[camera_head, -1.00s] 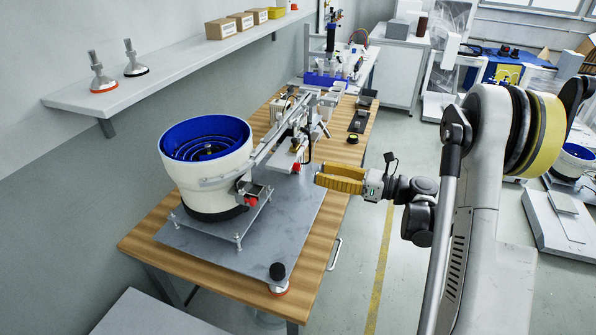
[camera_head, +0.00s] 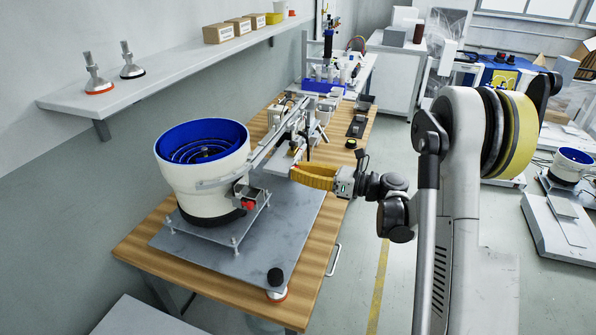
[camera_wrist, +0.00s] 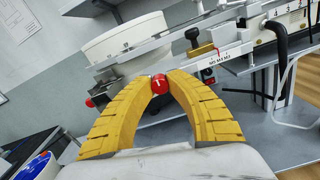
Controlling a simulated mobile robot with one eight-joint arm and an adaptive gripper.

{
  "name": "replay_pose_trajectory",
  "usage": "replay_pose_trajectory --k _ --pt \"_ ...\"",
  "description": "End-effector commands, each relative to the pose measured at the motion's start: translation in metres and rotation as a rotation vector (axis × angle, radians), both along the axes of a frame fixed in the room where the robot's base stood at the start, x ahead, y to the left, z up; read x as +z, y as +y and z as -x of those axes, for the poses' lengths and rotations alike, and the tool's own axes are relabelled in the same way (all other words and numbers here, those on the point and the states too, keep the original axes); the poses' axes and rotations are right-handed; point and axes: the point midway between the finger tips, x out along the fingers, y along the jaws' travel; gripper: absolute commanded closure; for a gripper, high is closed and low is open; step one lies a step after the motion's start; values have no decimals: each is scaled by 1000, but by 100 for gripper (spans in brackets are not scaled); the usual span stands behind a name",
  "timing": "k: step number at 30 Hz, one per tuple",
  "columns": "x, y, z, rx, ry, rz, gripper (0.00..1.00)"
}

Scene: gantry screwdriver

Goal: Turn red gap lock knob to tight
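The red gap lock knob (camera_wrist: 159,84) is round with a small white mark on its face. It sits below the slide rail, in the middle of the wrist view. My gripper (camera_wrist: 160,77) has two yellow ribbed fingers that curve in from both sides, with their tips flanking the knob. The tips look close to the knob or touching it; whether they press on it I cannot tell. In the head view my gripper (camera_head: 295,174) is at the right side of the feeder rail. There the fingertips largely hide the knob.
The white bowl feeder (camera_head: 205,195) with blue inside stands left of my gripper on a grey plate (camera_head: 265,255). Another red knob (camera_head: 248,205) is on its base. The rail (camera_wrist: 235,54) and a black bent tube (camera_wrist: 280,45) are close above and right.

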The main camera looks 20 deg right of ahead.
Motion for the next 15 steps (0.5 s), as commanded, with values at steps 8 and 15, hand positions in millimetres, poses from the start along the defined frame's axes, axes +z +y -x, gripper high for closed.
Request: replay_pose_trajectory --k 8,15 --pt "0 0 0 0 23 -17 100" --pt "-1 0 0 0 123 -89 100"
